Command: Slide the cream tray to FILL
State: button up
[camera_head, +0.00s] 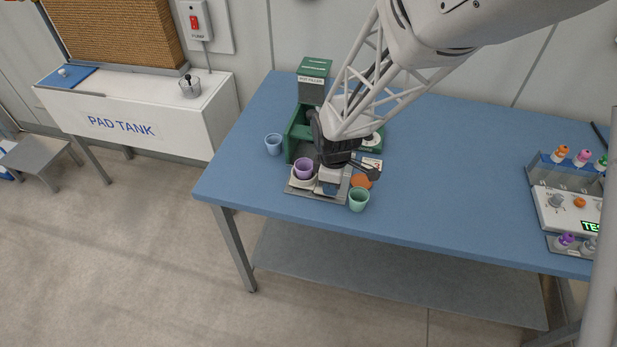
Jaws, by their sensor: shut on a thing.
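The cream tray (303,184) sits on a grey base plate (318,198) at the front of a green machine (296,133). A purple pot (304,169) stands upright on the tray. My gripper (329,186) points down just right of the purple pot, low over the base plate. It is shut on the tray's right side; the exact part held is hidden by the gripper. I cannot read a FILL mark from here; my arm covers much of the machine.
A blue pot (273,144) stands left of the machine. A green pot (358,200) and an orange-brown disc (361,181) are close right of my gripper. A white card (372,164) lies behind them. The blue table (450,190) is clear up to the tester (570,213) at right.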

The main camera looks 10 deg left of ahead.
jog(key=shift+w, duration=8.35)
jog(key=o, duration=0.7)
jog(key=shift+c, duration=0.2)
jog(key=shift+r, duration=0.2)
notch_tip(320, 180, up, 7)
jog(key=shift+f, duration=0.2)
